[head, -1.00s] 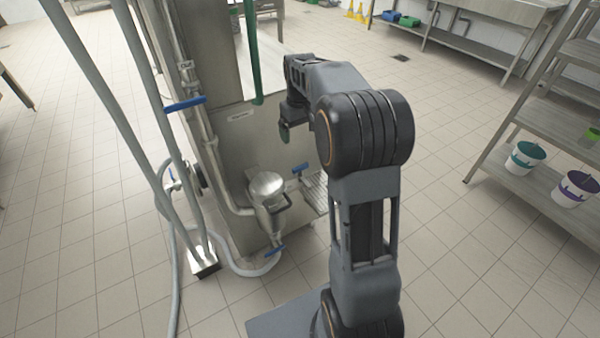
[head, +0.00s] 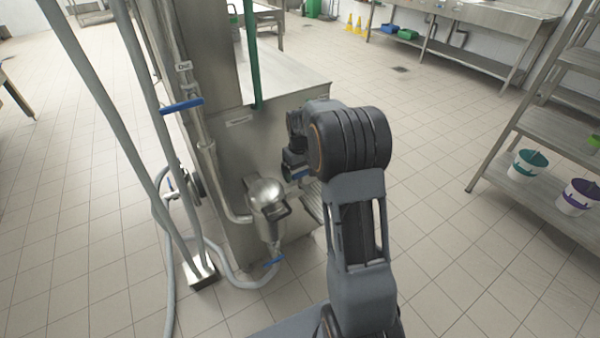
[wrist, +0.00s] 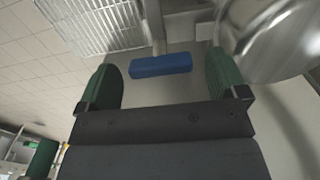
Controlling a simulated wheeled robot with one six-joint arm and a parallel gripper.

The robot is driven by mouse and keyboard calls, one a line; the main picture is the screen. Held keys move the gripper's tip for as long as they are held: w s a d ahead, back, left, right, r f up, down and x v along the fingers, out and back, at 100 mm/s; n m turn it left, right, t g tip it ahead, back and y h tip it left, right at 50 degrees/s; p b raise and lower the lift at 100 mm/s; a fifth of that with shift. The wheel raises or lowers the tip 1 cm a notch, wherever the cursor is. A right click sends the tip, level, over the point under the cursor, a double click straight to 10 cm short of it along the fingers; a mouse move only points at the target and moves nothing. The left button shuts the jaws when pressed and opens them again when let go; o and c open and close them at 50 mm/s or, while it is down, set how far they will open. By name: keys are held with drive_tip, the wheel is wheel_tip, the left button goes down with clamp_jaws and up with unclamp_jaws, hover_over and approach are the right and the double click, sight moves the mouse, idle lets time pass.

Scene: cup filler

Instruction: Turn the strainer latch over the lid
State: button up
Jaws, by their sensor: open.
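The strainer (head: 264,190) is a steel vessel with a domed lid, low beside the steel cabinet in the head view. A dark handle-like part (head: 279,212) sits on its near right side; I cannot tell whether this is the latch. The lid's shiny curve fills the upper right of the wrist view (wrist: 275,35). My gripper (wrist: 162,70) is open and empty, with a green pad on each finger. A blue valve handle (wrist: 161,65) shows beyond and between the fingers, apparently not gripped. In the head view my gripper (head: 296,168) is just right of the strainer, partly hidden by my arm.
A blue lever (head: 181,105) sticks out from the pipe above left. Another blue handle (head: 274,261) is below the strainer. A grey hose (head: 235,278) loops on the floor. A slotted steel grate (wrist: 95,25) lies at the wrist view's upper left. Open tiled floor lies to the right.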

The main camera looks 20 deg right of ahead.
drive_tip(key=shift+f, duration=0.2)
drive_tip(key=c, duration=0.9)
drive_tip(key=shift+c, duration=0.2)
